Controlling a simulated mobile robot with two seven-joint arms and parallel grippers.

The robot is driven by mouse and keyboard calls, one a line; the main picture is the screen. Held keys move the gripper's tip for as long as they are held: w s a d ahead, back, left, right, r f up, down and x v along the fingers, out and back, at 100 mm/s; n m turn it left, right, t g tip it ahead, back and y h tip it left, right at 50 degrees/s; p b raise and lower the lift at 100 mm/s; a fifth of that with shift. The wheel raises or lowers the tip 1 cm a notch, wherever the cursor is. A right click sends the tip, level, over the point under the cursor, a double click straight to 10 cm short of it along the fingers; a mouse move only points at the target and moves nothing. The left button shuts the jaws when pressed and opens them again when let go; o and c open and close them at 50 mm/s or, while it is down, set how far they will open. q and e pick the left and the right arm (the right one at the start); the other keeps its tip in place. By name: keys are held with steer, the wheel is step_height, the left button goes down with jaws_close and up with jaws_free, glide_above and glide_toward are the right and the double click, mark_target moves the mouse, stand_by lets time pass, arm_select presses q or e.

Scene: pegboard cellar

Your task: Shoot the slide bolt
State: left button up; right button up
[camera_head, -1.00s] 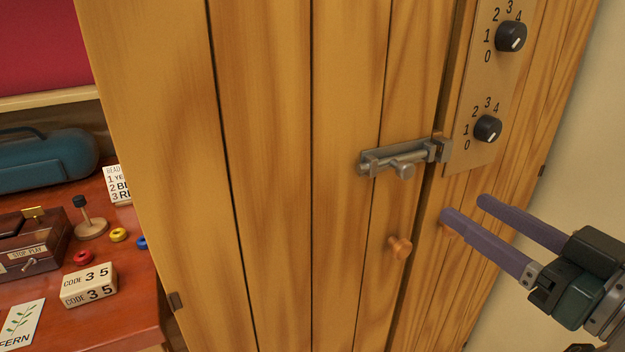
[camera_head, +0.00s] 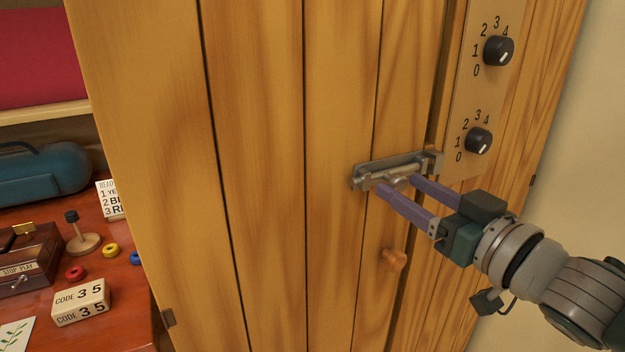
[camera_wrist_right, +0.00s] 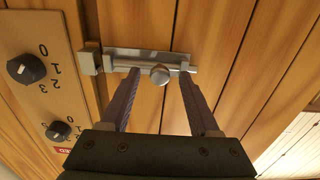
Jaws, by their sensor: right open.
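The metal slide bolt (camera_head: 372,176) is mounted on the wooden cabinet door, with its keeper (camera_head: 433,162) on the frame to its right. The bolt's round knob (camera_wrist_right: 160,75) sticks out toward me in the right wrist view. My right gripper (camera_head: 396,184) is open, with one finger on each side of the knob and neither clearly touching it. In the right wrist view, the rod end juts past the plate on the side away from the keeper (camera_wrist_right: 90,62). Whether the rod enters the keeper is hard to tell. My left gripper is out of view.
A panel with two black dials (camera_head: 498,50) sits above right of the bolt. A round wooden door knob (camera_head: 394,259) is below my right gripper. A red-brown table at left holds a code block (camera_head: 82,302), rings and a teal case (camera_head: 45,175).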

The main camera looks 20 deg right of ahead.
jaws_close()
stand_by(0.3)
stand_by(1.0)
